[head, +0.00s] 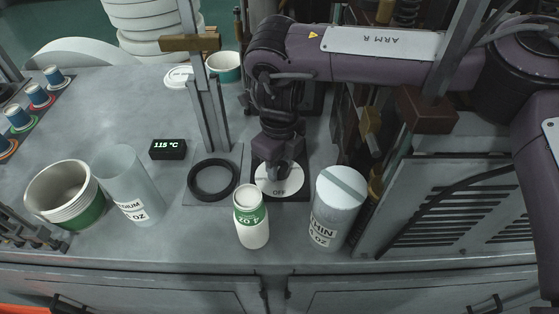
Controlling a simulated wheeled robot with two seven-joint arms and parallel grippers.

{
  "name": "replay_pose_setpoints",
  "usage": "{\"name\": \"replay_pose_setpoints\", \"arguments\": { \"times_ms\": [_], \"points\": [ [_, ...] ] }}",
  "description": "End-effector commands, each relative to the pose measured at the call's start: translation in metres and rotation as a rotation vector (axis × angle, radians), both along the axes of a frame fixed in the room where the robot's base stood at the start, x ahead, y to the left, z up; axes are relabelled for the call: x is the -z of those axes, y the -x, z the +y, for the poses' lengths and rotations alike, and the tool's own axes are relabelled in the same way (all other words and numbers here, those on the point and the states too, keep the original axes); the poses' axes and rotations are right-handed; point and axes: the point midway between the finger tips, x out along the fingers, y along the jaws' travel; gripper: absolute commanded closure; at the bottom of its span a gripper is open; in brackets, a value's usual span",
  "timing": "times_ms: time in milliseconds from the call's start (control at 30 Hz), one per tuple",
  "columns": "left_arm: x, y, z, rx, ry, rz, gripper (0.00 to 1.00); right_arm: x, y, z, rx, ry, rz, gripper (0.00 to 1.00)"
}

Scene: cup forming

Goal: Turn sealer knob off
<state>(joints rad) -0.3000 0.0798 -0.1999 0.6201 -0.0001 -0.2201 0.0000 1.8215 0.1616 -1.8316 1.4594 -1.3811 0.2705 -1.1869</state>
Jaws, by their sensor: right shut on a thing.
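The sealer knob's white dial (283,187) with the word OFF lies on a dark plate near the middle of the table. My right gripper (276,170) reaches down over it from the upper right and is shut on the knob at the dial's centre. The gripper hides the knob itself and part of the dial, so its angle is hard to tell. A small display (168,149) to the left reads 115 °C. My left gripper is not in view.
A white bottle (251,222) stands just in front of the dial. A labelled cylinder (337,208) stands to its right and a black ring (213,179) lies to its left. Bare table (115,105) shows at upper left.

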Motion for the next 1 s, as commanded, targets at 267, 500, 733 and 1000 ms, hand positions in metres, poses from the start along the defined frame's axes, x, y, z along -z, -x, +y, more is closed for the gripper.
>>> {"name": "replay_pose_setpoints", "arguments": {
  "times_ms": [267, 500, 733, 1000],
  "points": [
    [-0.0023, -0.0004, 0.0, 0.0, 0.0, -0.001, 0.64, -0.0014, -0.0011, 0.0001, -0.234, -0.002, -0.002, 0.89],
    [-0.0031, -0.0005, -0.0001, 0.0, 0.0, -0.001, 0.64, -0.0015, -0.0015, 0.0003, -0.381, -0.002, -0.004, 0.89],
    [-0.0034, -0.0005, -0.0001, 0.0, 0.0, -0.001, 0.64, -0.0016, -0.0017, 0.0003, -0.457, -0.003, -0.005, 0.89],
    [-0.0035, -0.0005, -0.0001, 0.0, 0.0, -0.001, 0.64, -0.0018, -0.0017, 0.0005, -0.483, -0.003, -0.005, 0.89]
  ]
}}
